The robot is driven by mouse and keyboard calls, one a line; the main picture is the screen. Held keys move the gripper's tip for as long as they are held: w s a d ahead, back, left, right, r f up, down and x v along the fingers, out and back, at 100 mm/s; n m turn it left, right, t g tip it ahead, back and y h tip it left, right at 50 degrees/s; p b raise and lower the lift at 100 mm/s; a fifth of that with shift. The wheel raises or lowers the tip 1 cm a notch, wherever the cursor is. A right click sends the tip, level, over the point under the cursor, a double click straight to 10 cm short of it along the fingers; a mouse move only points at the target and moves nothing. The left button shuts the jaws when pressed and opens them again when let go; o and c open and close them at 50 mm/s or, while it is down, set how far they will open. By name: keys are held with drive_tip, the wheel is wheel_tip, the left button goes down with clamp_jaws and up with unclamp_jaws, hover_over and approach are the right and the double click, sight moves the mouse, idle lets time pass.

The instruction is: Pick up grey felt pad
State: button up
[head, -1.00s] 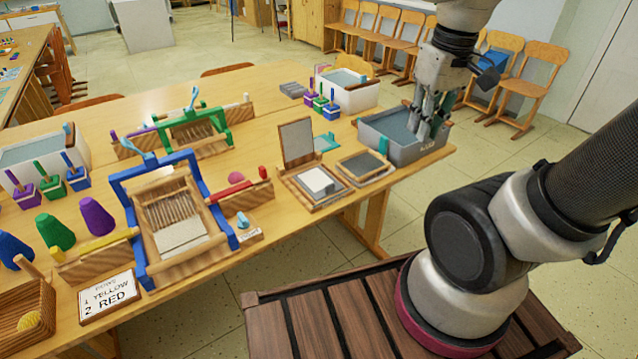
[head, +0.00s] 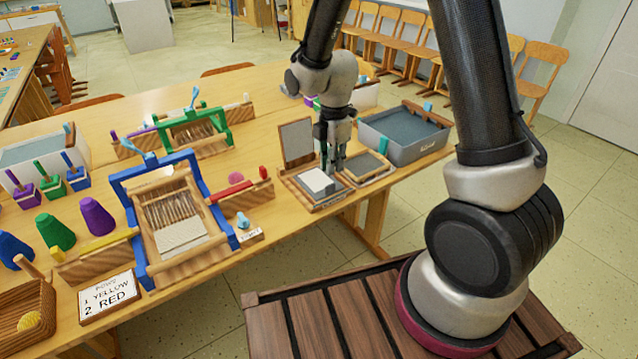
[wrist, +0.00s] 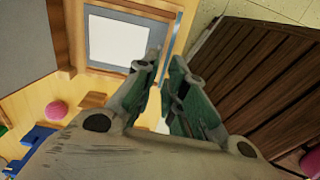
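My gripper (head: 333,168) hangs fingers-down at the right of a wooden tray (head: 310,203), between it and a dark mesh frame (head: 370,166). In the wrist view my gripper (wrist: 168,62) has its fingers a little apart, with a thin grey-blue strip showing between them; I cannot tell what the strip is. A white pad (head: 316,181) lies in the tray; it also shows in the wrist view (wrist: 118,42). A grey board (head: 296,140) stands upright behind the tray. The stack of grey pads at the table's back is now hidden by my arm.
A grey tub (head: 408,133) stands at the table's right end. A blue press frame (head: 172,215) and a green one (head: 192,128) stand to the left. A sign (head: 107,295) and several coloured cones are near the front left edge. Chairs line the wall.

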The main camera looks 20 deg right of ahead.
sight(330, 185)
drive_tip(key=shift+f+n, duration=0.2)
drive_tip(key=shift+n, duration=0.1)
drive_tip(key=f, duration=0.7)
drive_tip(key=shift+a+f, duration=0.2)
clamp_jaws()
drive_tip(key=shift+r, duration=0.1)
